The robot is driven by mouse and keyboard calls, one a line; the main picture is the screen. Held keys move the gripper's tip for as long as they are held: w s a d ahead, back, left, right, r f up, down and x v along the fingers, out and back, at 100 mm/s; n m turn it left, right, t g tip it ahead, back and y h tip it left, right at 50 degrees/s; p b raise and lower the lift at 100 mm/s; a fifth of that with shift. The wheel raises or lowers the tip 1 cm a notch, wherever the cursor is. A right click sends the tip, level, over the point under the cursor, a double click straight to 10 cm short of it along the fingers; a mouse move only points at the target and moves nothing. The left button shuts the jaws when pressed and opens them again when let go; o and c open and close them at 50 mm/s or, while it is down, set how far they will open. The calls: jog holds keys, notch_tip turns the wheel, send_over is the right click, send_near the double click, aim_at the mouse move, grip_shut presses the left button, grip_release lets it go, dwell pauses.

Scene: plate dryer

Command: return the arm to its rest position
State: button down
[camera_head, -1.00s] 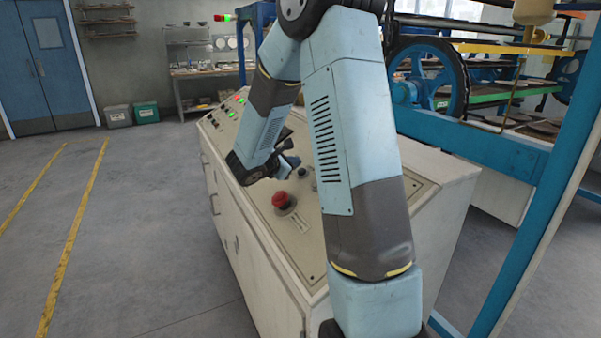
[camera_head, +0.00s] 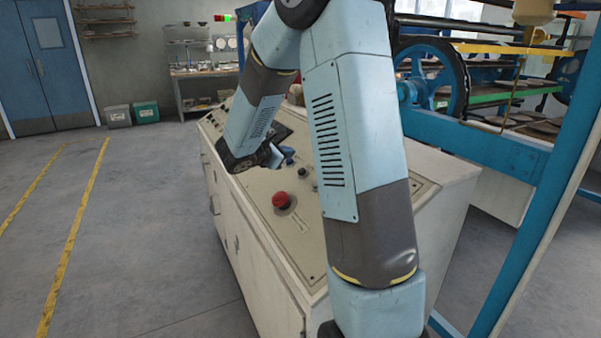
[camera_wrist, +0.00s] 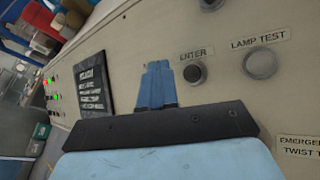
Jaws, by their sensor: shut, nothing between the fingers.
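My arm rises in front of the body camera and bends over the control cabinet (camera_head: 262,270). My gripper (camera_head: 289,153) is above the sloped panel, partly hidden by my own arm. In the wrist view my gripper (camera_wrist: 158,66) shows as two blue fingers pressed together with nothing between them. They point toward the panel, just left of the black ENTER button (camera_wrist: 194,73). I cannot tell the exact gap to the panel.
A red mushroom button (camera_head: 281,200) stands nearer on the panel. A grey LAMP TEST button (camera_wrist: 260,62) and a black keypad (camera_wrist: 93,84) flank the fingers. A blue machine frame (camera_head: 475,140) stands right. The floor (camera_head: 140,220) at left is clear.

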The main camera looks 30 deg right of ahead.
dwell(0.5)
jog(key=s+a+r+m+g+y, duration=0.1)
jog(key=s+r+m+g+y, duration=0.3)
jog(key=s, duration=0.6)
jog(key=s+a+r+m, duration=0.1)
jog(key=s+r+m, duration=0.2)
jog(key=s+m, duration=0.45)
jog(key=s+a+r+m+t+y, duration=0.1)
jog(key=s+a+m+y, duration=0.2)
jog(key=s, duration=0.5)
jog(key=s+a+r+m+t+y, duration=0.1)
jog(key=s+a+m+t+y, duration=0.1)
jog(key=s+a+y, duration=0.4)
jog(key=shift+s+a+r+m, duration=0.25)
jog(key=shift+s+a+m, duration=0.4)
jog(key=shift+s+a, duration=0.5)
